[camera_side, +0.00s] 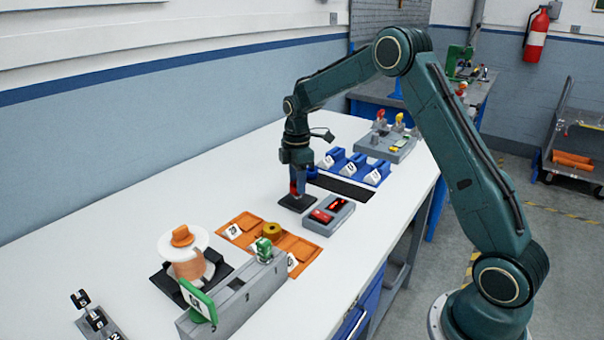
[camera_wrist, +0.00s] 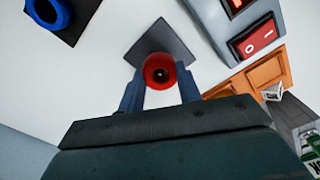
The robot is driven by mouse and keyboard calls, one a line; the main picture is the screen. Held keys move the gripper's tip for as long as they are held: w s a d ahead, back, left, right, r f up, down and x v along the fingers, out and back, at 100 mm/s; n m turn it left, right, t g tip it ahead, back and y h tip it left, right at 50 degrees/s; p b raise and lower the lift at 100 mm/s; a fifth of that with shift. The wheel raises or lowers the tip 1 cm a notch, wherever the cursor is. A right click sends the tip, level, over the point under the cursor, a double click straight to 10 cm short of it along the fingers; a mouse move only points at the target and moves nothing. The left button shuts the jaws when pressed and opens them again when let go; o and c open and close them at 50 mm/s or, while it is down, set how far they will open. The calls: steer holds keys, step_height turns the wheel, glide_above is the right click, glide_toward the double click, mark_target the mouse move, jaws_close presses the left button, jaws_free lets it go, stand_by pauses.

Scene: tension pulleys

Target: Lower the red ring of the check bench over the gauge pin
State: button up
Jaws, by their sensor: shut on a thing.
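The red ring (camera_wrist: 160,71) is between the two blue fingers of my gripper (camera_wrist: 161,92), which is shut on it. Below it in the wrist view lies a dark square plate (camera_wrist: 181,40). The ring's opening looks dark with a small pale spot in it; I cannot tell whether that is the gauge pin. In the side view my gripper (camera_side: 297,193) points straight down, low over the dark plate (camera_side: 299,204), with a bit of the red ring (camera_side: 292,188) showing. Whether the ring touches the plate or surrounds the pin is hidden.
A blue ring (camera_wrist: 47,13) stands on another dark plate close by. A grey box with a red switch (camera_side: 321,215) sits just in front. Orange trays (camera_side: 298,246) and blue holders (camera_side: 375,176) lie to either side. The white table toward the wall is clear.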

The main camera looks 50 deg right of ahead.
steer(key=shift+f, duration=0.8)
stand_by(0.8)
steer(key=o, duration=1.1)
steer(key=shift+c, duration=0.2)
steer(key=shift+o, duration=0.4)
steer(key=shift+o, duration=1.2)
steer(key=shift+r, duration=0.15)
steer(key=shift+r, duration=3.85)
